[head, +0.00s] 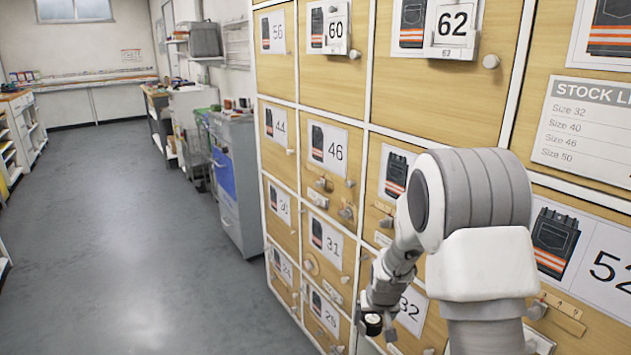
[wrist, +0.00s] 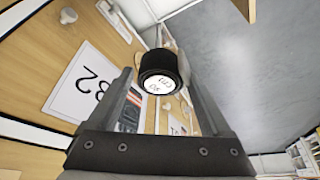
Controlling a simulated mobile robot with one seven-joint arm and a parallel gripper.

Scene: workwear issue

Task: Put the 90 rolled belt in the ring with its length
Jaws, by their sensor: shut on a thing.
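The rolled belt (wrist: 158,72) is a small black roll with a white end label, seen upside down in the wrist view; it appears to read 90 cm. In the head view the belt (head: 372,324) is at the end of my gripper (head: 378,308), low in front of the door marked 32 (head: 410,312). My gripper (wrist: 160,85) is shut on the belt, which sits between its fingertips, clear of the doors. A round, ring-like fitting (head: 312,264) shows on a lower door left of my gripper; I cannot read any length on it.
The wooden locker front carries numbered cards, knobs and small fittings, including several around the 46 card (head: 329,150). A 62 sign (head: 453,27) and a stock list (head: 585,130) are higher up. My arm hides part of the front. The grey floor (head: 150,230) at left is clear.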

